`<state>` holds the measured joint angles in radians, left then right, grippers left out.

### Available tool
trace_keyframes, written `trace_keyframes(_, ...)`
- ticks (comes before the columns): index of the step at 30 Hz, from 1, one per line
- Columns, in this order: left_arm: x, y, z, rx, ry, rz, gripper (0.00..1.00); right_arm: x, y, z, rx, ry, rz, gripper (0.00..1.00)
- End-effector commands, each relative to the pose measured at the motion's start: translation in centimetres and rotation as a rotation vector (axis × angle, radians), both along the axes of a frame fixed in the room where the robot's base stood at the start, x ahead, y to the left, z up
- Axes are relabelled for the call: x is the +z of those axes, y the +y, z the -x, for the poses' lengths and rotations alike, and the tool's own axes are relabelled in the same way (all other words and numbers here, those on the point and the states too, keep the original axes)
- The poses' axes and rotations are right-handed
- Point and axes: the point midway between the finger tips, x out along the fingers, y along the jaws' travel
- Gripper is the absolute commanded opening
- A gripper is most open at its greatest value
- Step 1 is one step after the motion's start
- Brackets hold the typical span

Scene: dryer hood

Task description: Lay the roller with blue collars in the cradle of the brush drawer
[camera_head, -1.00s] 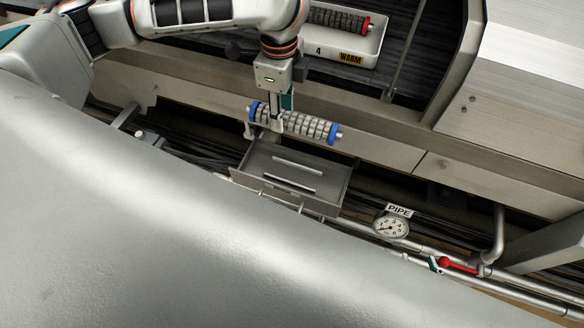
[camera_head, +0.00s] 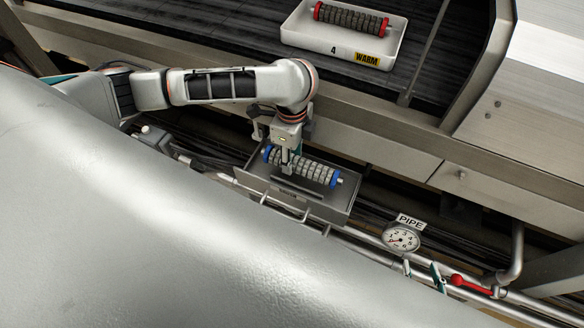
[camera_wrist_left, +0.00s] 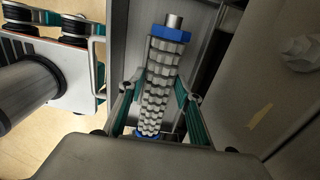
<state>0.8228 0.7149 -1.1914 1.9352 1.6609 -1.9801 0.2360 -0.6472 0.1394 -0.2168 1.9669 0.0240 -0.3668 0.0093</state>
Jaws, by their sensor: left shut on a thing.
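The roller with blue collars (camera_head: 312,171) is grey and ridged, with a blue collar near each end. In the head view it is over the open grey brush drawer (camera_head: 340,214), lined up with the drawer's length. My left gripper (camera_head: 287,168) points down and is shut on the roller near its left end. The left wrist view shows the roller (camera_wrist_left: 160,85) between the two teal-sided fingers, with the drawer wall (camera_wrist_left: 118,50) beside it. The cradle is hidden under the roller, and I cannot tell whether the roller touches it.
A white tray (camera_head: 300,42) marked 4 and WARM holds a roller with red collars (camera_head: 352,20) at the back. Pipes, a dial gauge labelled PIPE (camera_head: 401,238) and a red lever (camera_head: 470,284) lie to the right of the drawer. A large curved metal surface (camera_head: 150,230) fills the front left.

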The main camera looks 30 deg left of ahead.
Motion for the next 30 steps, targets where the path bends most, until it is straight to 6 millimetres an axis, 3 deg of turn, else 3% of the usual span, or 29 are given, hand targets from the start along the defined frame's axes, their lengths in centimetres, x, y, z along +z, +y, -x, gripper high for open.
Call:
trace_keyframes(5,-1.1,0.0,0.0,0.001,0.001,0.001,0.04,-0.7,-0.2,0.2,-0.001,0.007,0.004,0.4)
trace_keyframes(12,-4.4,0.0,0.0,0.001,0.002,0.001,0.04,-2.2,-0.3,0.3,-0.002,0.013,0.006,0.4)
trace_keyframes(24,-4.7,0.0,0.0,0.001,0.0,0.001,0.04,-1.9,-0.3,0.4,-0.003,0.012,0.006,0.4)
trace_keyframes(25,-4.8,0.0,0.0,0.001,0.001,0.001,0.39,-1.9,-0.3,0.3,-0.003,0.012,0.006,0.4)
trace_keyframes(27,-4.8,0.0,0.0,0.001,0.001,0.001,0.51,-1.8,-0.3,0.3,-0.003,0.009,0.006,0.4)
trace_keyframes(30,-4.8,0.0,0.0,0.001,0.001,0.001,0.51,-1.6,-0.3,0.2,-0.003,0.007,0.005,0.4)
